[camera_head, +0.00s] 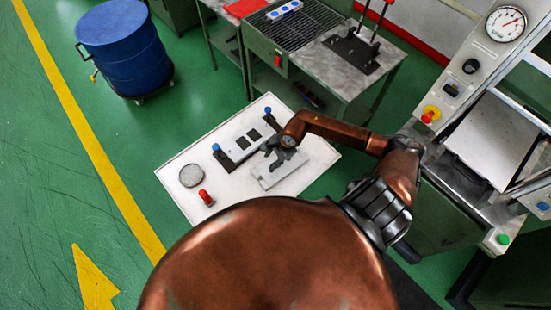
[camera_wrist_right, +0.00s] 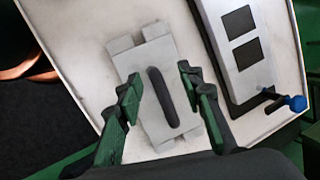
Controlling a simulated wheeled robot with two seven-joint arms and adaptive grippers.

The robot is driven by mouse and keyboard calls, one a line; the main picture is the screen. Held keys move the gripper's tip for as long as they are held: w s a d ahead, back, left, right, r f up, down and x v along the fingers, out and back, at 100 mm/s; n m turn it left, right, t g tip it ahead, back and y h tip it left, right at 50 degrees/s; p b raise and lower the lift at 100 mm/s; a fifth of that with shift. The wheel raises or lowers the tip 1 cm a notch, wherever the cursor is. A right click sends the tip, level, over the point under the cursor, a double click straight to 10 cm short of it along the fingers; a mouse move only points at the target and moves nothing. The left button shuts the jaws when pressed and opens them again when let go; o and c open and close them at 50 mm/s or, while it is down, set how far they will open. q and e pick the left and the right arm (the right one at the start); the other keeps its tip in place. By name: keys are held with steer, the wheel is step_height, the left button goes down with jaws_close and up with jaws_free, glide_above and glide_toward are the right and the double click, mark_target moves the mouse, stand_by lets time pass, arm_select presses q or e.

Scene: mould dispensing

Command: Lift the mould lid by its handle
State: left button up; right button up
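The mould lid (camera_wrist_right: 155,62) is a flat light-grey plate with notched ends and a long dark handle (camera_wrist_right: 163,98) on top. It lies on the white table (camera_wrist_right: 85,35), beside the mould base. In the head view the lid (camera_head: 270,181) is partly hidden under my right gripper (camera_head: 285,156). In the right wrist view my right gripper (camera_wrist_right: 160,90) is open, its two fingers on either side of the handle with gaps to it. The mould base (camera_head: 240,146) is a grey plate with two dark square cavities and blue-knobbed ends. My left gripper is not in view.
A round grey dish (camera_head: 191,175) and a red-topped item (camera_head: 206,198) sit at the table's left side. A blue drum (camera_head: 122,52) stands at the upper left. A bench with a grill (camera_head: 300,25) is behind, and a machine with a gauge (camera_head: 505,24) is at right.

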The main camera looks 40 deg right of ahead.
steer(key=d, duration=0.1)
steer(key=d+h, duration=0.1)
steer(key=d, duration=0.1)
steer(key=d+n+h, duration=0.1)
steer(key=d, duration=0.1)
steer(key=shift+d+f+g, duration=0.2)
steer(key=shift+f+g, duration=0.1)
steer(key=shift+w+d+f, duration=0.1)
steer(key=shift+d+f, duration=0.15)
steer(key=shift+f, duration=0.95)
steer(key=f, duration=0.1)
steer(key=f+p, duration=0.2)
steer(key=f, duration=0.1)
steer(key=shift+w+a+f, duration=0.1)
steer(key=shift+a, duration=0.25)
steer(key=shift+w+f, duration=0.1)
steer(key=shift+f, duration=0.4)
steer(key=shift+c, duration=0.7)
jaws_close()
